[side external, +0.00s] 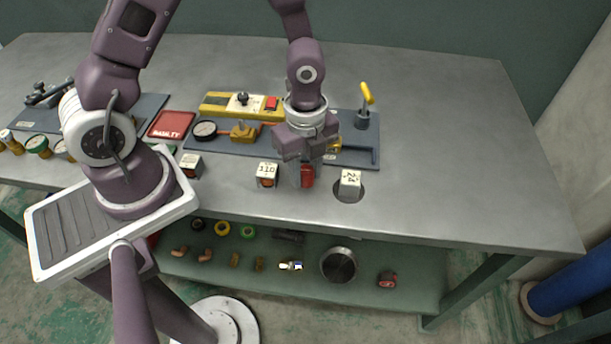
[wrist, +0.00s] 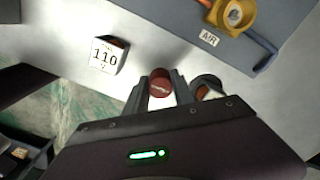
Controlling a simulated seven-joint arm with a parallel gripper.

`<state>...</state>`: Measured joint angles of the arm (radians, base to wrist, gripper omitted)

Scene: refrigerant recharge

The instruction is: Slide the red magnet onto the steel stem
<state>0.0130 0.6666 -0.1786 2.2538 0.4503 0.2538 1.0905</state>
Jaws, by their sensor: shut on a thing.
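The red magnet (side external: 307,175) is a small red cylinder between the fingers of my gripper (side external: 303,178), low over the bare front part of the table. In the wrist view, the round red top of the magnet (wrist: 160,79) shows between the two fingers of my gripper (wrist: 161,88), which are shut on it. I cannot tell whether the magnet touches the table. I cannot pick out the steel stem for certain. A brass fitting with a silvery centre (wrist: 235,15) sits on the blue-grey board, ahead and to the right of the gripper in the wrist view.
A white block marked 110 (side external: 266,175) stands left of the gripper. A block marked 24 (side external: 350,184) stands on a dark round base to the right. The blue-grey board (side external: 285,147) behind holds a gauge (side external: 205,130) and a yellow-handled valve (side external: 367,93). The table's right side is clear.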

